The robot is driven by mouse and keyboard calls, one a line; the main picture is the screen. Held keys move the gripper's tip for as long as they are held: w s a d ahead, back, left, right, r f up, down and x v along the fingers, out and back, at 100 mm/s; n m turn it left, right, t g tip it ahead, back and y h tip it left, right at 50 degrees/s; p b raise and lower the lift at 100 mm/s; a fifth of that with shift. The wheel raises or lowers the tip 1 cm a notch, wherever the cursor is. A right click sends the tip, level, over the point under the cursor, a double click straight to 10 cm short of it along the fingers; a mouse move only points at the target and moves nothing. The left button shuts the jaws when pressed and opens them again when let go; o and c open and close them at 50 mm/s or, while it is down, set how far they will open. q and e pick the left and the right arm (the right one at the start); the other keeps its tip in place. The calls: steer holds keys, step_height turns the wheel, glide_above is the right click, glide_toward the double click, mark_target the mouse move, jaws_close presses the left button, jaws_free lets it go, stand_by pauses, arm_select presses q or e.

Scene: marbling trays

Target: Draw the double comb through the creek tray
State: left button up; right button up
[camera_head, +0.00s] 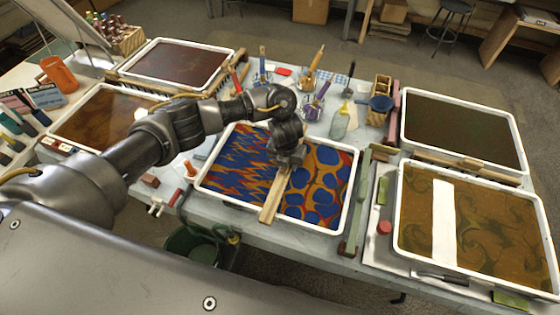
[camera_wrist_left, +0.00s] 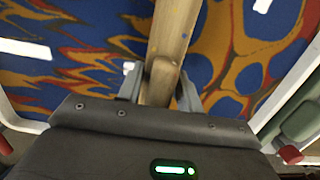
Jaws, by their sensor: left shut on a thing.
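The tray in the middle of the table (camera_head: 352,190) holds a blue, orange and red pattern. Left of the comb the pattern is drawn into jagged zigzags; right of it are rounded blue spots on orange. The wooden comb (camera_head: 271,203) lies across the tray from back to front, its near end at the front rim. My left gripper (camera_head: 289,158) is above the tray, shut on the comb's bar. In the left wrist view the bar (camera_wrist_left: 173,35) runs between the fingers (camera_wrist_left: 162,90). The comb's teeth are hidden. My right gripper is not in view.
Brown trays stand at the right (camera_head: 402,215), back right (camera_head: 407,125), left (camera_head: 60,130) and back left (camera_head: 128,72). Jars with brushes (camera_head: 312,108) stand behind the middle tray. A green bar (camera_head: 355,215) lies along its right side. A green bucket (camera_head: 195,243) is below the front edge.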

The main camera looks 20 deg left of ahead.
arm_select(q)
steer(key=shift+s+d+f, duration=0.15)
steer(key=shift+s+d, duration=0.05)
steer(key=shift+d, duration=0.8)
steer(key=shift+s+d+f, duration=0.15)
steer(key=shift+d, duration=0.85)
steer(key=shift+s+d+b, duration=0.2)
steer(key=shift+d+b, duration=0.65)
steer(key=shift+d, duration=1.95)
steer(key=shift+s+d+b, duration=0.15)
steer(key=shift+d+b, duration=1)
steer(key=shift+d, duration=1.9)
steer(key=shift+s+d+b, duration=0.1)
steer(key=shift+d+b, duration=0.5)
steer(key=shift+d, duration=0.6)
steer(key=shift+d+r+p, duration=0.15)
steer(key=shift+r+p, duration=0.5)
steer(key=shift+r, duration=0.05)
steer(key=shift+w+d+r+p, duration=0.25)
steer(key=shift+w+r+p, duration=0.1)
steer(key=shift+r+p, duration=0.3)
steer(key=shift+s+r, duration=0.1)
steer(key=shift+r, duration=0.3)
steer(key=shift+s+r+p, duration=0.1)
steer(key=shift+r+p, duration=0.25)
steer(key=shift+p, duration=0.15)
steer(key=shift+a+r+p, duration=0.2)
steer(key=shift+r+p, duration=0.2)
steer(key=shift+w+r, duration=0.1)
steer(key=shift+w, duration=0.1)
